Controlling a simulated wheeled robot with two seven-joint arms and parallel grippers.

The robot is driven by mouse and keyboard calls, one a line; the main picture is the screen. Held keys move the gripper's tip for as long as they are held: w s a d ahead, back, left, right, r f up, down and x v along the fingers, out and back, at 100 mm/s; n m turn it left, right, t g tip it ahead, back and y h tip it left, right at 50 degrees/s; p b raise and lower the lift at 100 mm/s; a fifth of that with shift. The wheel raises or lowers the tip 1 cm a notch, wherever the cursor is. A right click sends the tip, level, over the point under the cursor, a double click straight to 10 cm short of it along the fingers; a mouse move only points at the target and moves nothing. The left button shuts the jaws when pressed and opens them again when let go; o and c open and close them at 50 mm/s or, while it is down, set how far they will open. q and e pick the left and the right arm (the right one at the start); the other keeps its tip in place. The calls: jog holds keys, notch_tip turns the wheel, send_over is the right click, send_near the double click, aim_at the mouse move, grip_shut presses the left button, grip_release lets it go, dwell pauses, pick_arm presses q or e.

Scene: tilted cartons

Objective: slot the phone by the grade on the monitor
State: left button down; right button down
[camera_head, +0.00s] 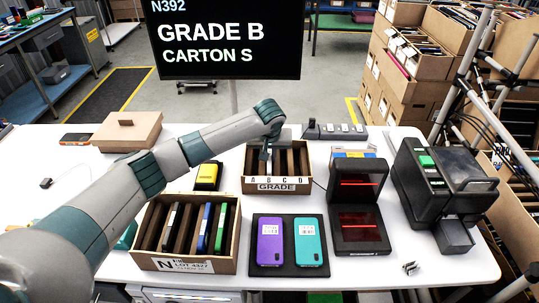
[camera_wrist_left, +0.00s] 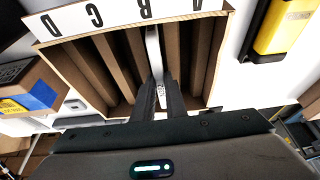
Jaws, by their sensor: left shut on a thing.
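The monitor (camera_head: 228,42) reads N392, GRADE B, CARTON S. The grade carton (camera_head: 277,187) has upright dividers and slot labels A, B, C, D. My left gripper (camera_head: 263,155) points down over its left part. In the left wrist view, the gripper (camera_wrist_left: 160,95) is shut on a thin, pale-edged phone (camera_wrist_left: 153,55), which stands on edge between dividers, in line with label B. How deep it sits I cannot tell. The grade carton (camera_wrist_left: 75,48) fills much of that view. My right gripper is not in view.
The carton marked N (camera_head: 186,264) holds several phones on edge. A dark tray (camera_head: 290,268) carries a purple phone (camera_head: 271,242) and a teal phone (camera_head: 310,241). A scanner with red lines (camera_head: 359,205) and a dark machine (camera_head: 440,185) stand right. A yellow device (camera_head: 207,175) lies left.

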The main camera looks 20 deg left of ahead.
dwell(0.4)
pick_arm(q)
jog(key=c, duration=1.7)
grip_release()
jog(key=b+v, duration=0.4)
jog(key=v, duration=1.3)
jog(key=shift+d+r, duration=0.1)
jog(key=shift+r, duration=0.05)
notch_tip(320, 180, up, 7)
jog(key=p, duration=0.8)
